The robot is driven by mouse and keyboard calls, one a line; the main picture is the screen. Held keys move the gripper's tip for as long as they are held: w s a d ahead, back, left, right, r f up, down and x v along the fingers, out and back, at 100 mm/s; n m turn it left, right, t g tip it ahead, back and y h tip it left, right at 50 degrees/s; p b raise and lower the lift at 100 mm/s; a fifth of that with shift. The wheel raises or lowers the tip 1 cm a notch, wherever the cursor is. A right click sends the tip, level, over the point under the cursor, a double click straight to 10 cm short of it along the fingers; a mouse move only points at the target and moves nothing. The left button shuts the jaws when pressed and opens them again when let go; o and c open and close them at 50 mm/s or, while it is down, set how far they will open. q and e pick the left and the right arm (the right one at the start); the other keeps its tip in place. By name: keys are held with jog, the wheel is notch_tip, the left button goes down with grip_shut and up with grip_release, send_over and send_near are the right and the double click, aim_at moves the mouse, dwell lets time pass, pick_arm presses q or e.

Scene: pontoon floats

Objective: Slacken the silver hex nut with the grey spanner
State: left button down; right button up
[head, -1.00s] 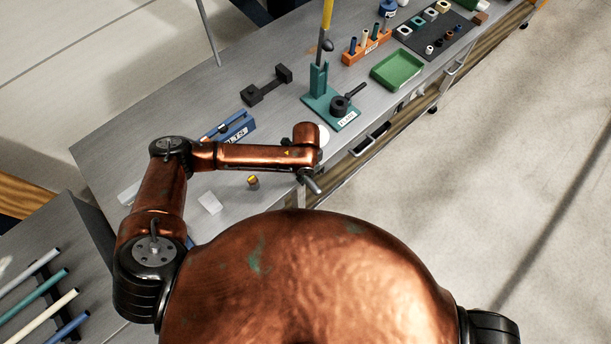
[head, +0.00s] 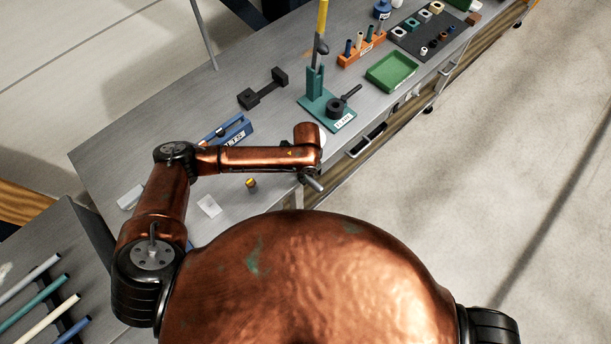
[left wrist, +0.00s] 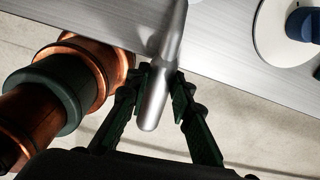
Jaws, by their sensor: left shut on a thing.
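My left gripper (left wrist: 160,88) is shut on a smooth grey metal bar, seemingly the handle of the grey spanner (left wrist: 153,105). The handle's rounded end sticks out between the green-padded fingers, and its other end runs out of the top of the left wrist view. In the head view a grey rod end of the spanner (head: 313,184) shows below my left wrist, at the bench's front edge. The spanner's jaw is hidden. I cannot make out the silver hex nut in either view. My right gripper is not in view.
A white disc (left wrist: 270,32) with a blue part lies near the gripper. Beyond my forearm are a blue labelled block (head: 230,130), a teal stand (head: 318,103), a black bar-shaped piece (head: 263,90) and a green tray (head: 391,72).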

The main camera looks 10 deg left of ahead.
pick_arm(q)
jog(key=shift+w+d+n, duration=0.2)
jog(key=shift+w+n, duration=0.1)
jog(key=shift+n, duration=0.1)
jog(key=shift+w+d+n+p, duration=0.2)
jog(key=shift+w+n+p, duration=0.1)
jog(key=shift+p, duration=0.1)
jog(key=shift+w, duration=0.1)
dwell(0.5)
jog(key=shift+w+d+n+p, duration=0.2)
jog(key=shift+w+n+p, duration=0.15)
jog(key=shift+n, duration=0.15)
jog(key=shift+w, duration=0.15)
jog(key=shift+w+d+n+p, duration=0.15)
jog(key=shift+w+n+p, duration=0.2)
jog(key=shift+n, duration=0.15)
jog(key=shift+w, duration=0.1)
dwell(0.4)
